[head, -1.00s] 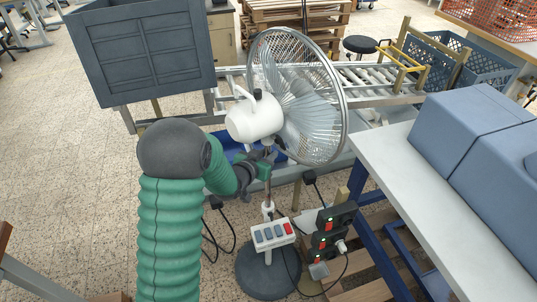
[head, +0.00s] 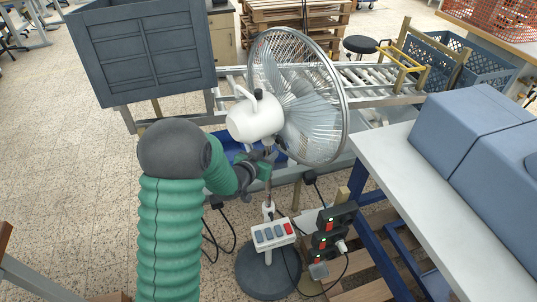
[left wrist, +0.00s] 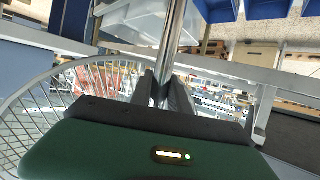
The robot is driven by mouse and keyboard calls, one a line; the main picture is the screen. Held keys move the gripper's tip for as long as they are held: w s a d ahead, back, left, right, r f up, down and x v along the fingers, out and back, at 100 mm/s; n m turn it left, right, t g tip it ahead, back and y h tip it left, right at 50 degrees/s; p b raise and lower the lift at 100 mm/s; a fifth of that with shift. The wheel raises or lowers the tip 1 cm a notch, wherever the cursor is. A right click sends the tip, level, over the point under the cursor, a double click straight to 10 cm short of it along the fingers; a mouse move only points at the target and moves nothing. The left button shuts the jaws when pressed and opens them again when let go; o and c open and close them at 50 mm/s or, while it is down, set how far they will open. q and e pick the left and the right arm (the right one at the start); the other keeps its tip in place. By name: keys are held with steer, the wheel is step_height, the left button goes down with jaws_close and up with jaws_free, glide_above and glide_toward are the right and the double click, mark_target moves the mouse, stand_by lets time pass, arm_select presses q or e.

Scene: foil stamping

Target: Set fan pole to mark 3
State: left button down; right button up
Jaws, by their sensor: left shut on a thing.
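The fan (head: 295,95) stands upright on a round dark base (head: 268,272), with a white motor housing (head: 254,118) and a wire cage facing right. Its thin metal pole (head: 268,190) runs down from the housing to a white collar and a control box (head: 273,234) with several buttons. My left gripper (head: 266,160) is shut on the pole just below the housing. In the left wrist view the chrome pole (left wrist: 173,40) passes between the two dark fingers (left wrist: 163,92). I cannot read any marks on the pole. My right gripper is not in view.
A white-topped table (head: 385,155) with blue-grey boxes (head: 465,125) stands at the right. Power sockets (head: 332,232) and cables lie beside the fan base. A roller conveyor (head: 360,78) runs behind the fan. A dark grey crate (head: 143,50) stands at the back left.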

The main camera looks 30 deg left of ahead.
mark_target(265, 141)
arm_select(q)
steer(key=shift+r, duration=0.1)
step_height(265, 141, up, 7)
steer(key=p, duration=0.5)
steer(key=shift+r, duration=0.2)
steer(key=shift+f, duration=0.15)
steer(key=c, duration=1.3)
jaws_free()
steer(key=shift+a+f, duration=0.1)
steer(key=shift+f, duration=0.05)
steer(key=shift+o, duration=0.2)
steer(key=shift+s, duration=0.1)
